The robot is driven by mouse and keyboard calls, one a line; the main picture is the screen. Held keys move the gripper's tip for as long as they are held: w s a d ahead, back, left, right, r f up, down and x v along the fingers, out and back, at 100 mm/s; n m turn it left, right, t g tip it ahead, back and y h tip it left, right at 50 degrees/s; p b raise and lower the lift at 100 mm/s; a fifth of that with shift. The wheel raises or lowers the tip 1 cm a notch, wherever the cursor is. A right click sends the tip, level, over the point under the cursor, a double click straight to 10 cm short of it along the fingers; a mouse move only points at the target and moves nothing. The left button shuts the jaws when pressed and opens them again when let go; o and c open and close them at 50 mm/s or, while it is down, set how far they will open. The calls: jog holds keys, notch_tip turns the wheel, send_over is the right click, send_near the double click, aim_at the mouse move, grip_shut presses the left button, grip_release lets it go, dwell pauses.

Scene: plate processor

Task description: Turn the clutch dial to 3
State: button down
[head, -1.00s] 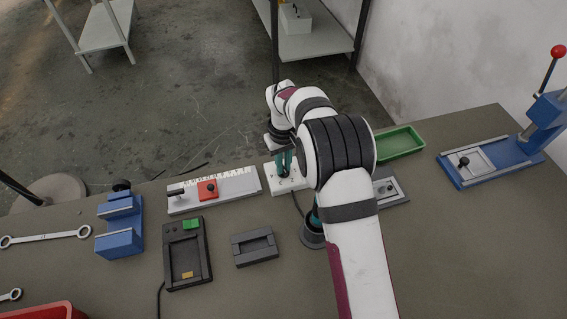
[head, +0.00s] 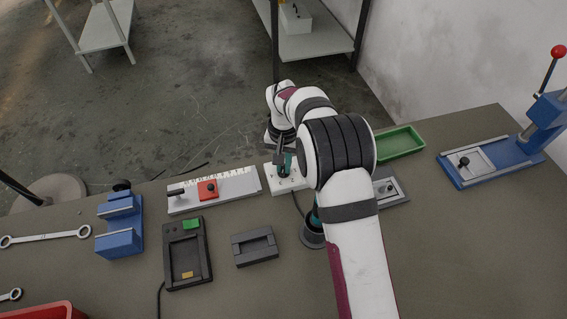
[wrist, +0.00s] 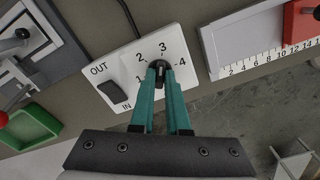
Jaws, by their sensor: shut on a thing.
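The clutch dial (wrist: 158,70) is a small dark knob on a white control box (wrist: 115,62), with the numbers 1, 2, 3 and 4 printed around it. My gripper (wrist: 160,72) has its teal fingers shut on the dial. The knob's visible tip seems to point near the 3, but the fingers hide most of it. A dark rocker switch (wrist: 112,92) sits on the same box between OUT and IN. In the head view my gripper (head: 285,172) is down at the white box (head: 290,187), and the dial is hidden there.
A white ruled slide with a red block (head: 208,190) lies left of the box. A grey plate fixture (head: 390,190) and a green tray (head: 400,143) are to the right. A dark grey block (head: 255,247) lies in front. A cable runs from the box.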

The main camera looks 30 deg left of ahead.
dwell(0.5)
jog(key=c, duration=0.9)
grip_release()
jog(key=shift+r, duration=0.1)
notch_tip(320, 180, up, 16)
jog(key=shift+f, duration=0.2)
